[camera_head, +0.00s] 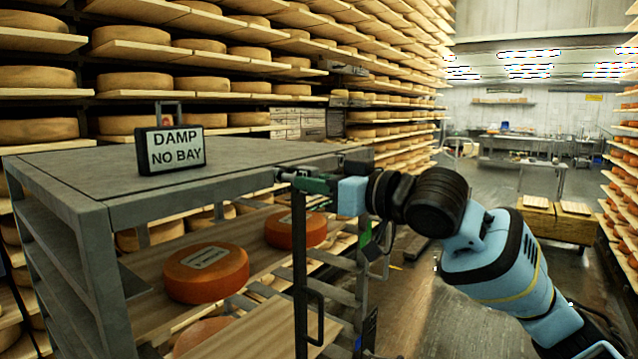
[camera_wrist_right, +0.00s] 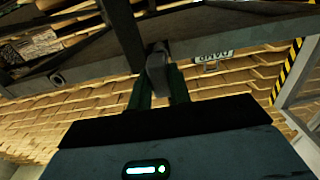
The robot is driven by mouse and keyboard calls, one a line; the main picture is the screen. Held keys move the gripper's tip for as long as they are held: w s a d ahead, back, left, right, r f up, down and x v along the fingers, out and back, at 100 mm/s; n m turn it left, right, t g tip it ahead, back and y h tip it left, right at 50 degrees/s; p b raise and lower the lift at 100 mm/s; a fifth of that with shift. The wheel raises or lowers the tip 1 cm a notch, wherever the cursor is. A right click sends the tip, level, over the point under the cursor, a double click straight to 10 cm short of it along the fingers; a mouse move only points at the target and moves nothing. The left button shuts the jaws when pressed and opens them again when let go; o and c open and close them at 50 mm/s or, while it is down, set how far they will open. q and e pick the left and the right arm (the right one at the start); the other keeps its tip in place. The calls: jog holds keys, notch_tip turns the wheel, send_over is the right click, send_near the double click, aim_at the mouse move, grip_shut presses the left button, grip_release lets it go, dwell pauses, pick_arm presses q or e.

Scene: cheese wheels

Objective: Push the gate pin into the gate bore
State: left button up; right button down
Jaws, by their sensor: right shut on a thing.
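My right gripper (camera_head: 306,182) reaches in from the right at the top front corner of the grey metal rack. In the right wrist view, its two green fingers (camera_wrist_right: 158,92) are shut on a small dark grey piece, which looks like the gate pin (camera_wrist_right: 157,66). The pin's far end meets or overlaps the rack's top rail, and I cannot tell whether it is in a bore. The gate (camera_head: 300,265) is a dark upright bar with a handle, just below the gripper. The gate bore is hidden or too small to make out. My left gripper is not in view.
The rack top (camera_head: 240,155) carries a sign (camera_head: 171,148) reading "DAMP NO BAY". Orange cheese wheels (camera_head: 206,272) lie on the wooden shelf below. Tall cheese shelves line the back and right. A wooden crate (camera_head: 555,222) stands in the aisle, with open floor before it.

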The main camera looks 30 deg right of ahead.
jog(key=shift+x, duration=1.4)
jog(key=shift+s+d, duration=0.1)
jog(key=shift+s, duration=0.1)
jog(key=shift+v, duration=1.35)
jog(key=shift+x, duration=1.6)
dwell(0.8)
jog(key=c, duration=1.2)
grip_release()
jog(key=v, duration=0.8)
jog(key=shift+b, duration=0.35)
